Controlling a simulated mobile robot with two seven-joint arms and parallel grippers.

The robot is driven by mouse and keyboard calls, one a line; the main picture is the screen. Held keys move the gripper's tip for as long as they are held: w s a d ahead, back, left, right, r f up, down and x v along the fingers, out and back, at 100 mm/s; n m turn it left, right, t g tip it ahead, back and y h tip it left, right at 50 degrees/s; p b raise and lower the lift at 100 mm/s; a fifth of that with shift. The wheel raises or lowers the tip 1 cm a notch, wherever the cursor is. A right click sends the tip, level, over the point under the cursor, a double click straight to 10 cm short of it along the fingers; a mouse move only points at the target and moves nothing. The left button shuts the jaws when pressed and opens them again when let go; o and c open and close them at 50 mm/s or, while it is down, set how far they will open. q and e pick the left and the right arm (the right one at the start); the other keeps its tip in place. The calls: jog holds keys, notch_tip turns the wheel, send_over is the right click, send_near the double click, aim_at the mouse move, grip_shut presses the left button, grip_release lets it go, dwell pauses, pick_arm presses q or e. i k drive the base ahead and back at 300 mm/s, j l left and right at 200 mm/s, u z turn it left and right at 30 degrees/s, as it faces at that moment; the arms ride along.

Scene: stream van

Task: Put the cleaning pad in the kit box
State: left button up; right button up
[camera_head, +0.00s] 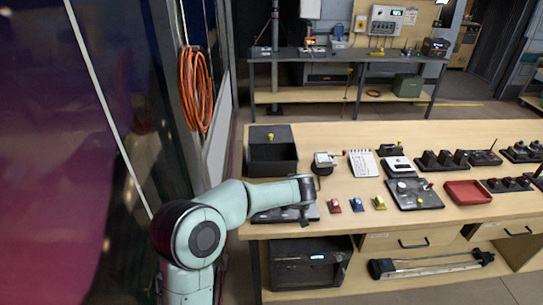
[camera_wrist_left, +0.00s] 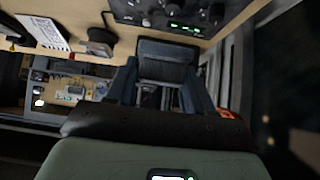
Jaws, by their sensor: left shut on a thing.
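My left gripper (camera_head: 304,216) is at the front left edge of the table, its arm coming in from the left. In the left wrist view its two fingers (camera_wrist_left: 165,95) stand on either side of a dark grey padded block, which looks like the cleaning pad (camera_wrist_left: 168,62); the gripper is shut on it. In the head view the pad is hard to make out against the dark gripper. A black open box (camera_head: 272,168), probably the kit box, stands at the table's back left, behind the gripper. My right gripper is not in view.
A dark flat panel (camera_head: 272,215) lies under the gripper. Small red, blue and yellow pieces (camera_head: 357,204) lie to its right. A notepad (camera_head: 363,163), black devices (camera_head: 412,194) and a red tray (camera_head: 468,192) are farther right.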

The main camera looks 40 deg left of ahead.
aim_at(272, 158)
jog(key=i+j, duration=0.9)
jog(key=j, duration=0.2)
